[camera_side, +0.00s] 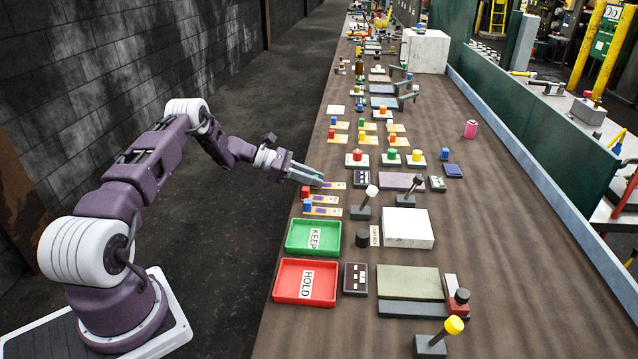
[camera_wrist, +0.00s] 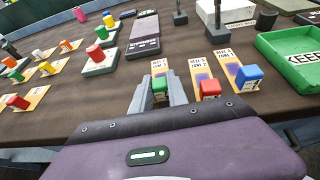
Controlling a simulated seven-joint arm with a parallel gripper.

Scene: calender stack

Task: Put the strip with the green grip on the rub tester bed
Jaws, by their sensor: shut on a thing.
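The strip with the green grip lies among the strips at the table's left edge; its tan card shows in the side view (camera_side: 335,185) and its green grip in the wrist view (camera_wrist: 159,88). My gripper (camera_side: 322,181) is shut on the green grip, one finger on each side, at the table's left edge. The strip appears at or very near table level; I cannot tell whether it touches. A flat mauve slab (camera_side: 402,182) lies to the right, behind a small dark labelled box (camera_side: 361,179). I cannot read which fixture is the rub tester bed.
Strips with a red grip (camera_wrist: 210,89) and a blue grip (camera_wrist: 248,78) lie close beside mine. A green KEEP tray (camera_side: 314,237) and red HOLD tray (camera_side: 305,282) stand nearer the camera. A white-topped post (camera_side: 365,203) and black post (camera_side: 406,199) stand near the slab.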

